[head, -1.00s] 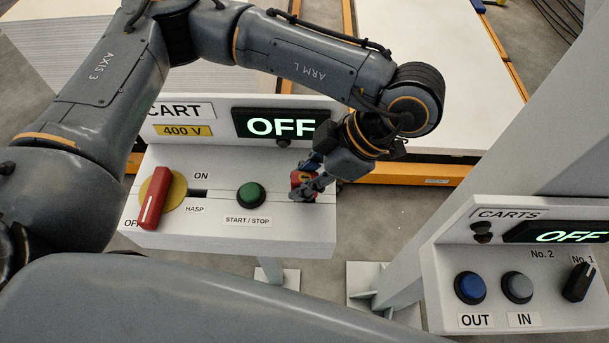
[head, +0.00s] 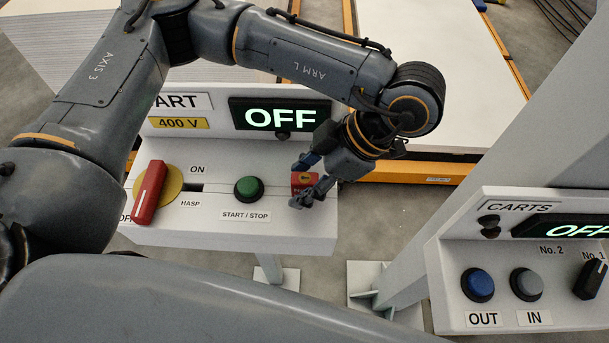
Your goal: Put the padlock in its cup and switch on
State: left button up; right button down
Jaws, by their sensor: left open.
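The red padlock (head: 304,179) sits at the right end of the white cart panel (head: 235,231), between the fingers of my left gripper (head: 299,185). The gripper is open, one finger above the padlock and one below it in the picture. Whether a cup holds the padlock is hidden. The red rotary handle (head: 149,193) on its yellow disc points down toward the OFF label. The hasp slot (head: 190,188) beside it shows no padlock. The green START / STOP button (head: 249,189) is left of the gripper. The panel display (head: 280,116) reads OFF. My right gripper does not show.
A second panel (head: 455,299) labelled CARTS stands at the lower right, with a blue OUT button (head: 478,284), a grey IN button (head: 526,283) and a black selector (head: 590,279). A sloping grey post (head: 455,165) rises between the panels.

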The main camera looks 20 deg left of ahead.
pick_arm(q)
jog(key=v, duration=1.2)
jog(key=shift+r, duration=0.1)
jog(key=shift+c, duration=0.3)
